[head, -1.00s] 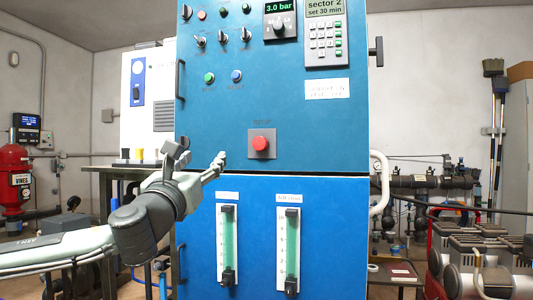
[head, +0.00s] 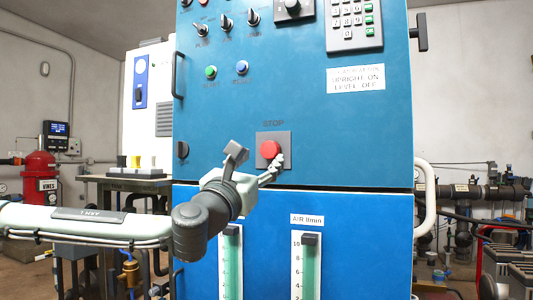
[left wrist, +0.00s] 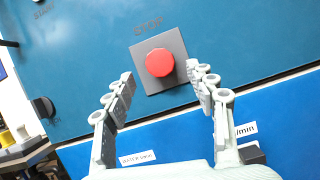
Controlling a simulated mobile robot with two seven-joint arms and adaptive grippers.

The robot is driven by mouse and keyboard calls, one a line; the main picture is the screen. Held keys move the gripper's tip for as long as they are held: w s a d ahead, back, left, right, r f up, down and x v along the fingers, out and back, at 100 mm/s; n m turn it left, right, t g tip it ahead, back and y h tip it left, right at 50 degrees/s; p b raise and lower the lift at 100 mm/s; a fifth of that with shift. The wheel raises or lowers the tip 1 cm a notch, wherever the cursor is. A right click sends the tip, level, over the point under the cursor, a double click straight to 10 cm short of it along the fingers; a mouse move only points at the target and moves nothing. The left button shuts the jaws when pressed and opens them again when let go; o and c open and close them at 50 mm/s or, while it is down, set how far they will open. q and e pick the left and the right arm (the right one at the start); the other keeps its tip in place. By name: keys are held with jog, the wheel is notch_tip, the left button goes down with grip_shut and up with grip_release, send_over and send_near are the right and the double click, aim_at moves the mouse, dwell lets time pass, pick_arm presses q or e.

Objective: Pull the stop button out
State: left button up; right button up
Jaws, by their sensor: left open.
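The red stop button (head: 269,150) sits on a grey square plate (head: 287,138) on the blue cabinet front, under the word STOP. It also shows in the left wrist view (left wrist: 160,63), just beyond the fingertips. My left gripper (head: 256,162) is in front of the cabinet, just below and left of the button, with one finger close by the button's lower right edge. In the left wrist view the left gripper (left wrist: 152,83) is open, its fingers spread left and right of the button's line and nothing between them. I cannot tell whether a finger touches the plate. My right gripper is not in view.
Above the button are a green button (head: 211,72), a blue button (head: 243,68), several switches and a keypad (head: 354,24). Below are two flow tubes (head: 308,265). A handle (head: 179,74) juts out at the cabinet's left edge, and a pale pipe (head: 429,200) stands at its right.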

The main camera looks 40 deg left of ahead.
aim_at(268, 152)
pick_arm(q)
jog(key=shift+x, duration=1.95)
grip_shut()
